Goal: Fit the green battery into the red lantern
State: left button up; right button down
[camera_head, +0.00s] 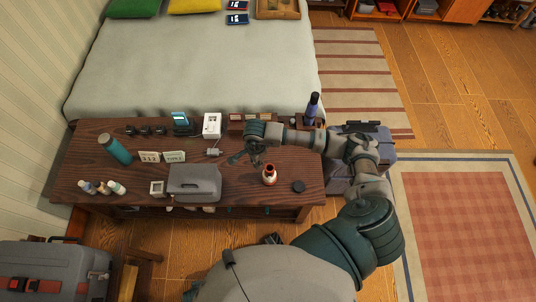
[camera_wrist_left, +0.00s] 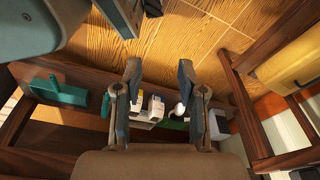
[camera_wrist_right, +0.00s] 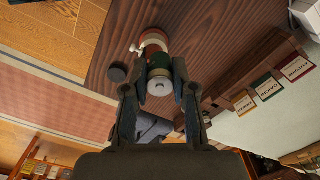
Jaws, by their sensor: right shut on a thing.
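The red lantern (camera_head: 269,175) stands upright on the dark wooden bench, with a dark opening at its top. It also shows in the right wrist view (camera_wrist_right: 153,40), just beyond the fingertips. My right gripper (camera_head: 246,158) is above the bench, up and left of the lantern in the head view. In the right wrist view it is shut on the green battery (camera_wrist_right: 179,68), whose pale round end (camera_wrist_right: 160,87) faces the camera. I cannot tell whether battery and lantern touch. My left gripper (camera_wrist_left: 160,85) is open and empty, low beside the bench; I cannot make it out in the head view.
A black round cap (camera_head: 298,186) lies right of the lantern.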

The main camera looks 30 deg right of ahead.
pick_arm(q)
jog(key=s+f+p, duration=0.1)
jog(key=s+f, duration=0.2)
jog(key=s, duration=0.2)
jog(key=w+d+r+b, duration=0.1)
jog(key=w+r+b, duration=0.3)
jog(key=w+r, duration=0.3)
jog(key=shift+d+r, duration=0.2)
jog(key=shift+r, duration=0.65)
pick_arm(e)
jog(key=d+f+m, duration=0.2)
jog(key=m, duration=1.3)
jog(key=s+d+f+m, duration=0.1)
jog(key=d+f+m, duration=0.2)
jog(key=m, duration=1.2)
jog(key=shift+d+m, duration=0.25)
jog(key=shift+m, duration=0.05)
